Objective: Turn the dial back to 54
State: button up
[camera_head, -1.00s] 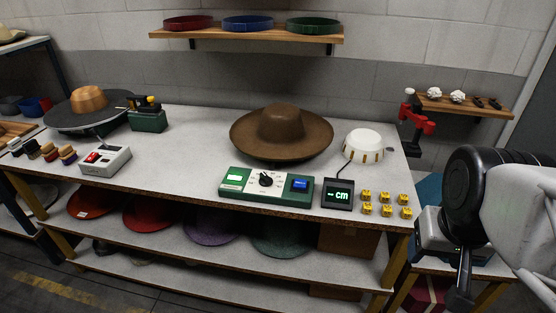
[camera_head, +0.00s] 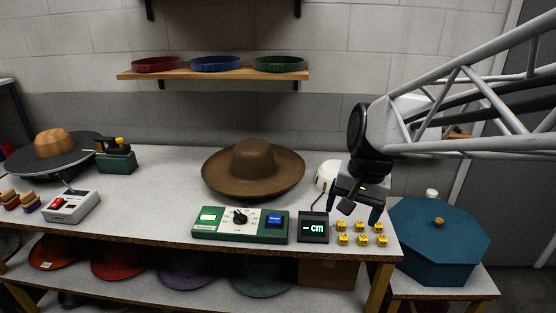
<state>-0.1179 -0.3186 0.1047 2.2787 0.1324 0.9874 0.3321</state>
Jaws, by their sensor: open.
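The dial (camera_head: 240,217) is a black knob on a white scale plate in the middle of a green control box (camera_head: 205,233) near the table's front edge. The box also has a lit pale green panel at left and a blue button (camera_head: 274,220) at right. The scale numbers are too small to read. My gripper (camera_head: 362,212) is open and empty, pointing down over the table, to the right of the box and apart from the dial. A small black display (camera_head: 313,228) showing "- cm" stands between them.
A brown hat (camera_head: 253,170) lies behind the box. A white round item (camera_head: 326,174) is partly hidden behind my gripper. Several yellow cubes (camera_head: 361,240) sit below my gripper. A grey box with a red switch (camera_head: 70,206) stands at left. A blue octagonal box (camera_head: 437,245) stands at right.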

jog(key=w+a+f+m+g+y, duration=0.1)
jog(key=w+a+f+m+g, duration=0.3)
jog(key=w+a, duration=0.95)
jog(key=m+y, duration=0.1)
jog(key=m, duration=0.1)
send_near(241, 213)
jog(key=f, duration=0.1)
jog(key=shift+s+a+f, duration=0.15)
jog(key=shift+a, duration=0.05)
jog(key=shift+f, duration=0.1)
jog(key=shift+x, duration=3.8)
jog(key=c, duration=0.9)
